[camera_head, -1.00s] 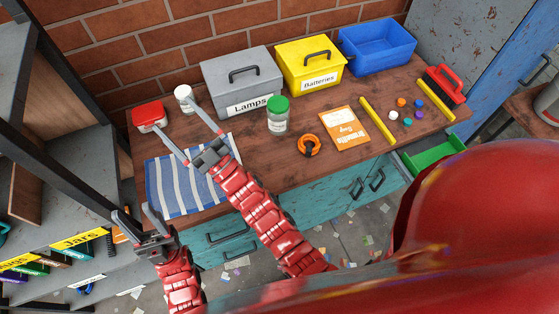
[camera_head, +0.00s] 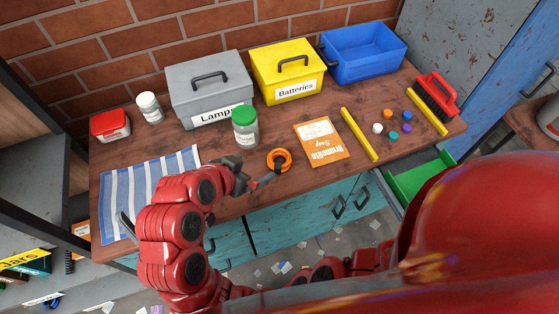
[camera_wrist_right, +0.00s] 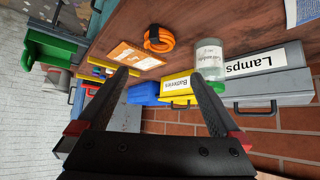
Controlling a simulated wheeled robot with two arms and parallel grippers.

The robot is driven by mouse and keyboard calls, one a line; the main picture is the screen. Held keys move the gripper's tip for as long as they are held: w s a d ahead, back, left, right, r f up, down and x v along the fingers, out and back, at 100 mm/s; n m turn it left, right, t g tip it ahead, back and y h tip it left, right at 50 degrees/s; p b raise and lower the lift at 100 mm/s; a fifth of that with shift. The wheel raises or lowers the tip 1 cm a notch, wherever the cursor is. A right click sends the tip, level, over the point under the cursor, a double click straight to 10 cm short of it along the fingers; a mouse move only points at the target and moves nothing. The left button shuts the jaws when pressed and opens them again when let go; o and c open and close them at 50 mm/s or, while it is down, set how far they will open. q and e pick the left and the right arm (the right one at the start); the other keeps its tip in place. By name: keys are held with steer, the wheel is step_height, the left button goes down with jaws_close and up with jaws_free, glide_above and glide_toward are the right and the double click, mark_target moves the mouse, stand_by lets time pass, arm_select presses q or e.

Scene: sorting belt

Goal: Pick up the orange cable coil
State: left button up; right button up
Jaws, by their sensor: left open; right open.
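The orange cable coil (camera_head: 287,164) lies on the brown workbench (camera_head: 330,186) near its front edge, just left of an orange-and-white packet (camera_head: 321,141). My right gripper (camera_head: 262,181) is beside the coil, on its near left side, its jaws partly hidden by its own wrist. In the right wrist view the jaws (camera_wrist_right: 160,76) are open and empty. The coil (camera_wrist_right: 160,40) shows beyond the fingertips, roughly centred between them, with a dark tie on it. My left gripper (camera_head: 127,227) is mostly hidden behind my right arm; one grey finger shows near the striped cloth.
A green-lidded jar (camera_head: 245,128) stands behind the coil, to its left. A grey Lamps box (camera_head: 210,90), yellow Batteries box (camera_head: 288,72) and blue bin (camera_head: 362,53) line the back. A yellow bar (camera_head: 359,135) and several small coloured pieces lie right. Bench between jar and packet is mostly clear.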

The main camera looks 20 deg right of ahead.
glide_toward(283, 157)
steer(key=shift+x, duration=0.9)
steer(key=p+x, duration=0.1)
steer(key=x, duration=0.3)
steer(key=shift+d+f, duration=0.15)
steer(key=shift+f, duration=0.15)
steer(key=shift+w+d+f, duration=0.1)
steer(key=shift+w+f, duration=0.15)
steer(key=c, duration=1.2)
steer(key=shift+r, duration=0.15)
steer(key=shift+c, duration=0.2)
